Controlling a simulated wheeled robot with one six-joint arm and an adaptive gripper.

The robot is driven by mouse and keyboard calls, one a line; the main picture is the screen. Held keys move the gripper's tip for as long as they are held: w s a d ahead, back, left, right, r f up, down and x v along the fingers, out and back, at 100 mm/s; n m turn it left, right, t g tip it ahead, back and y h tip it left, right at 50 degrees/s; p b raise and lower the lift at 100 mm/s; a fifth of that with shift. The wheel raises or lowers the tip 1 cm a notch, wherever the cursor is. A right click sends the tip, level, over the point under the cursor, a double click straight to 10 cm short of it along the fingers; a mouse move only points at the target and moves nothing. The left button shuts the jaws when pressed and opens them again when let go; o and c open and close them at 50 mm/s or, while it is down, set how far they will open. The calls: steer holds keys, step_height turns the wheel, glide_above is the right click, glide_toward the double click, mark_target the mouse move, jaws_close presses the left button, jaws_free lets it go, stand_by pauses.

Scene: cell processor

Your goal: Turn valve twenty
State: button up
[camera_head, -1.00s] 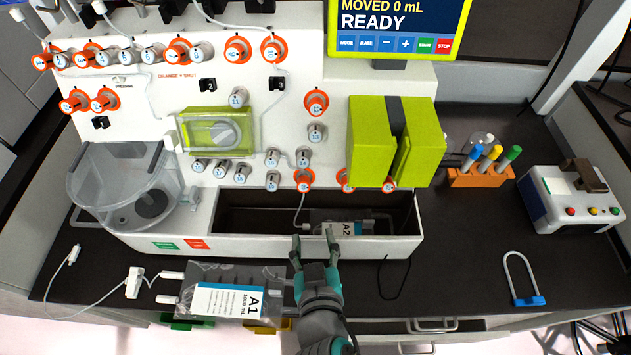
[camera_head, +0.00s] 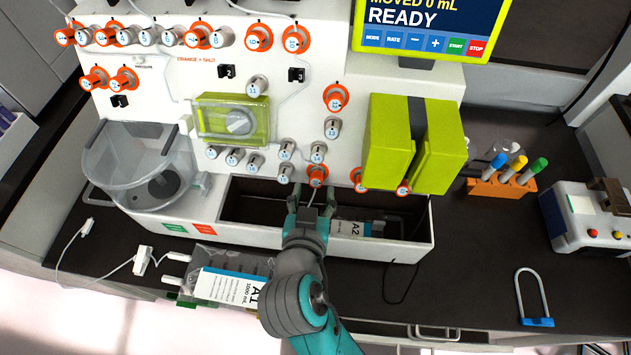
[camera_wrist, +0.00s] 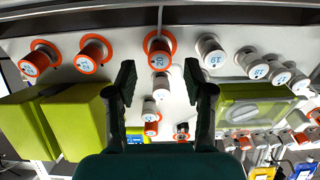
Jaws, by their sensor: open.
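My gripper (camera_head: 308,198) is in front of the panel, just below valve twenty in the head view. In the wrist view my gripper (camera_wrist: 159,82) has its two dark fingers spread wide, with nothing held between them. I see no contact with the knob.
Valve nineteen (camera_wrist: 212,55) stands to one side of valve twenty, and orange-ringed valves (camera_wrist: 93,53) to the other. A green block (camera_head: 395,145) juts out nearby. The trough (camera_head: 260,232) below holds bag A2 (camera_head: 352,228). Bag A1 (camera_head: 228,287) lies in front.

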mark_target(316, 184)
steer(key=shift+x, duration=1.9)
steer(key=shift+c, duration=0.3)
jaws_close()
